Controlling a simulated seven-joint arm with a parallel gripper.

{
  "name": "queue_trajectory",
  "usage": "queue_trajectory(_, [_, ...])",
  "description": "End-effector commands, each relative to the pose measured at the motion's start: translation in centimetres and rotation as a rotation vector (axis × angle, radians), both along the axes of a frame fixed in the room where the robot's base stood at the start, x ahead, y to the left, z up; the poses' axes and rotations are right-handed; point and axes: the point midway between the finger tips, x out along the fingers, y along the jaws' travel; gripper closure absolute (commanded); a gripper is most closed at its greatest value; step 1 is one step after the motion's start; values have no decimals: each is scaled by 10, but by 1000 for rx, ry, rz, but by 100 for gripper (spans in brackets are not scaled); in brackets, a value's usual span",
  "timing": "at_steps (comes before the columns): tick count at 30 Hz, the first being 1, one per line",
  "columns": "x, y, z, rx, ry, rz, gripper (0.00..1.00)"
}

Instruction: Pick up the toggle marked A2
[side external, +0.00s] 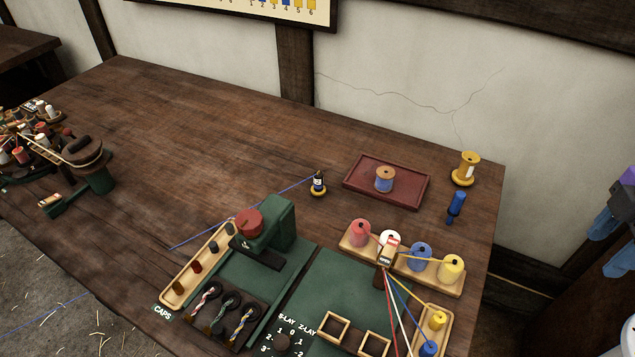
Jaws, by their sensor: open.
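I cannot read the mark A2 on anything in the side external view, so I cannot tell which piece is that toggle. A small dark piece with a pale label (318,182) stands upright on a yellow round base, with a blue cord running from it down to the left. A blue peg-like piece (456,206) stands near the table's right end. Small yellow (438,320) and blue (428,348) pieces sit in a wooden tray at the lower right.
A red tray (359,190) holds a blue-wound spool (384,179); a yellow spool (466,168) stands beside it. A green machine (283,222), a rack of coloured spools (436,276) and taut cords crowd the front. The table's (200,120) back middle is clear.

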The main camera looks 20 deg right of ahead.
Motion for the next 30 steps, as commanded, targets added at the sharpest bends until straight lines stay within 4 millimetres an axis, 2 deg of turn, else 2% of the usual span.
queue_trajectory(14, [0, 0, 0, 0, -1, 1, 45])
queue_trajectory(17, [9, 2, -1, -19, -20, 20, 45])
queue_trajectory(20, [34, 8, -2, -75, -78, 83, 45])
queue_trajectory(26, [122, 35, -7, -274, -266, 325, 45])
queue_trajectory(30, [187, 61, -11, -425, -389, 520, 45])
